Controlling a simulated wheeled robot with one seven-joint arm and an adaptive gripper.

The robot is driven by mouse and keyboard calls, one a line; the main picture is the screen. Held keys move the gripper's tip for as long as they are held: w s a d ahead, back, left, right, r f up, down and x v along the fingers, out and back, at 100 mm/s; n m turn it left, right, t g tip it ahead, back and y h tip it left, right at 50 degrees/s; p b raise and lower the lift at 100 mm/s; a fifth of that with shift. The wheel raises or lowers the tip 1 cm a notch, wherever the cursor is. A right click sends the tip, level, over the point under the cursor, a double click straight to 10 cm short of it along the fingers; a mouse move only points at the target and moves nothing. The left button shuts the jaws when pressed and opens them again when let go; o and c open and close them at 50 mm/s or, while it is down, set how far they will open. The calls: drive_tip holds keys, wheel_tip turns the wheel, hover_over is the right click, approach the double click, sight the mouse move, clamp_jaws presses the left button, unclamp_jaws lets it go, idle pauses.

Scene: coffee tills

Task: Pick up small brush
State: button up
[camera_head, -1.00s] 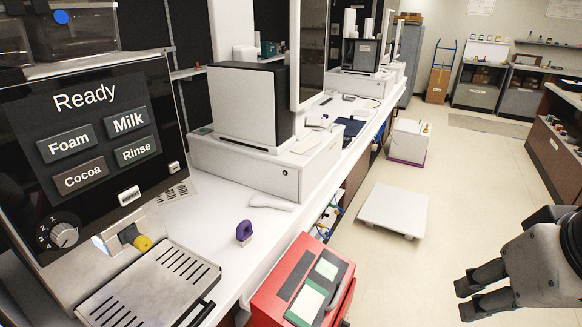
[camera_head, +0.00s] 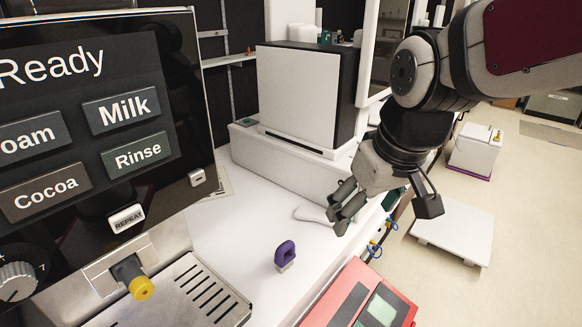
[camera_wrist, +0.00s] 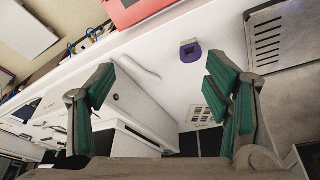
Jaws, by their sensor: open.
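The small brush (camera_head: 285,254), with a purple loop-shaped handle and a pale base, stands on the white counter (camera_head: 235,215) in front of the coffee machine. It also shows in the wrist view as a purple shape (camera_wrist: 190,50), above and right of the space between my fingers. My gripper (camera_head: 345,206) is open and empty above the counter, up and right of the brush in the head view. In the wrist view its green-padded fingers (camera_wrist: 165,82) are spread wide and do not touch the brush.
A white elongated item (camera_head: 314,214) lies on the counter below my gripper. The coffee machine (camera_head: 160,190) and its slatted drip tray (camera_head: 205,295) stand at left. A white till unit (camera_head: 300,95) stands behind. A red device (camera_head: 345,300) is at the front edge.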

sight(286, 245)
drive_tip(key=w+a+f+n+b, duration=0.1)
drive_tip(key=w+a+f, duration=0.3)
drive_tip(key=f, duration=0.2)
drive_tip(key=w+a+f+n+g+b, duration=0.1)
drive_tip(key=w+a+f+b, duration=0.1)
drive_tip(key=w+a+f, duration=0.2)
drive_tip(key=w+a+f+n+y+b, duration=0.1)
drive_tip(key=w+a+f, duration=0.3)
drive_tip(key=f, duration=0.6)
drive_tip(key=shift+a+f+n+b, duration=0.25)
drive_tip(key=shift+a+n+b, duration=0.05)
drive_tip(key=shift+a+b, duration=0.15)
drive_tip(key=shift+b+x, duration=0.3)
drive_tip(key=shift+x, duration=2.75)
drive_tip(key=shift+s, duration=0.15)
drive_tip(key=c, duration=1.3)
